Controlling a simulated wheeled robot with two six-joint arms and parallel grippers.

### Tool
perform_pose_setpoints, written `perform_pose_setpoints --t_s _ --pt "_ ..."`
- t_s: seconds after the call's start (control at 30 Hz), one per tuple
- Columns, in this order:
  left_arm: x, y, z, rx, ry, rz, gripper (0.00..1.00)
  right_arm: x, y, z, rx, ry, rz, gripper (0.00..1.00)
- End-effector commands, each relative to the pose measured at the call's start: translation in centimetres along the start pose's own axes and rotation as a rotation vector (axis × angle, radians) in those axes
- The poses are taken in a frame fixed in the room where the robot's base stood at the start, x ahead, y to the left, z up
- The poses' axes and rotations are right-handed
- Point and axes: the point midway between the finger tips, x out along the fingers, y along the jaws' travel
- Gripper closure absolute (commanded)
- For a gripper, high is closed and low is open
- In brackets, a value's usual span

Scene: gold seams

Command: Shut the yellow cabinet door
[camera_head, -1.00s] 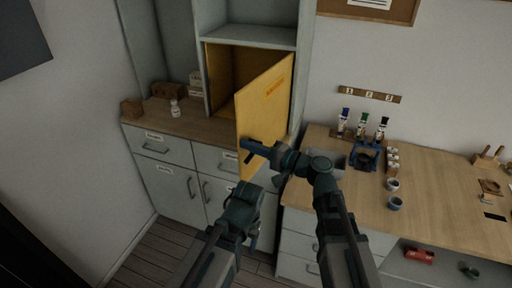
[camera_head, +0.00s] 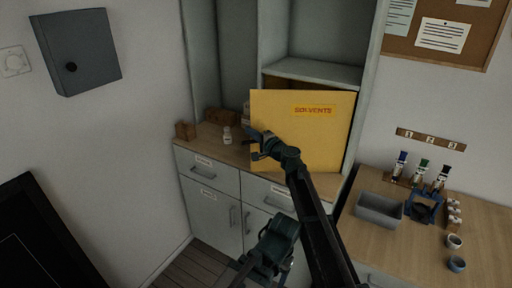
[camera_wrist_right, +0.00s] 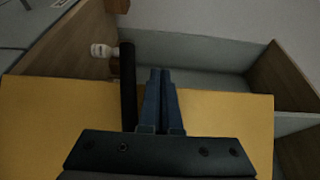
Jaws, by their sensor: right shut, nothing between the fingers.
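The yellow cabinet door (camera_head: 305,130), labelled SOLVENTS, faces me almost flat across its compartment in the head view. A strip of dark interior (camera_head: 292,82) shows above its top edge, so it looks slightly ajar. My right gripper (camera_head: 257,147) is shut and empty at the door's left edge, near a dark handle; whether it touches is unclear. In the right wrist view the shut fingers (camera_wrist_right: 160,98) lie over the yellow door (camera_wrist_right: 225,115), beside the black handle bar (camera_wrist_right: 127,85). My left arm shows at the bottom of the head view; its fingers cannot be made out.
A small white bottle (camera_head: 227,135) and a brown block (camera_head: 185,131) stand on the counter left of the door. Drawers (camera_head: 208,172) lie below. On the right desk are a grey bin (camera_head: 379,209), a blue stand (camera_head: 421,208) and cups (camera_head: 456,264).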

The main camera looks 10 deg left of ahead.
Motion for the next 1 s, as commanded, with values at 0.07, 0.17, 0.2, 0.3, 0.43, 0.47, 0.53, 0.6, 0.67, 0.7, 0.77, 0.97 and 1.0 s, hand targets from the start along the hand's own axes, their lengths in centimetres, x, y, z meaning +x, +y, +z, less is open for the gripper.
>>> perform_pose_setpoints --t_s 0.07,0.17,0.2,0.3,0.43,0.47,0.53,0.6,0.67,0.7,0.77,0.97,1.0 --pt "0.0 0.0 0.0 0.0 0.0 0.0 0.34 2.7 0.0 -2.1 0.0 0.002 0.0 1.0" --pt "0.0 0.0 0.0 0.0 0.0 0.0 0.34 4.7 0.0 -4.0 0.0 0.002 0.0 1.0" --pt "0.0 0.0 0.0 0.0 0.0 0.0 0.34 5.3 0.0 -4.7 0.0 0.002 0.0 1.0" --pt "0.0 0.0 0.0 0.0 0.0 0.0 0.34 6.8 0.0 -6.3 0.0 0.001 0.0 1.0" --pt "0.0 0.0 0.0 0.0 0.0 0.0 0.34 8.0 0.0 -7.8 0.0 0.053 0.0 1.0" --pt "0.0 0.0 0.0 0.0 0.0 0.0 0.34 8.2 0.0 -8.1 0.0 0.064 0.0 1.0" --pt "0.0 0.0 0.0 0.0 0.0 0.0 0.34 8.7 0.0 -8.8 0.0 0.087 0.0 1.0" --pt "0.0 0.0 0.0 0.0 0.0 0.0 0.34 9.0 0.0 -9.3 0.0 0.106 0.0 1.0" --pt "0.0 0.0 0.0 0.0 0.0 0.0 0.34 9.2 0.0 -9.7 0.0 0.116 0.0 1.0" --pt "0.0 0.0 0.0 0.0 0.0 0.0 0.34 9.3 0.0 -9.8 0.0 0.122 0.0 1.0" --pt "0.0 0.0 0.0 0.0 0.0 0.0 0.34 9.4 0.0 -10.0 0.0 0.129 0.0 1.0" --pt "0.0 0.0 0.0 0.0 0.0 0.0 0.34 9.5 0.0 -10.2 0.0 0.136 0.0 1.0" --pt "0.0 0.0 0.0 0.0 0.0 0.0 0.34 9.4 0.0 -10.2 0.0 0.136 0.0 1.0"
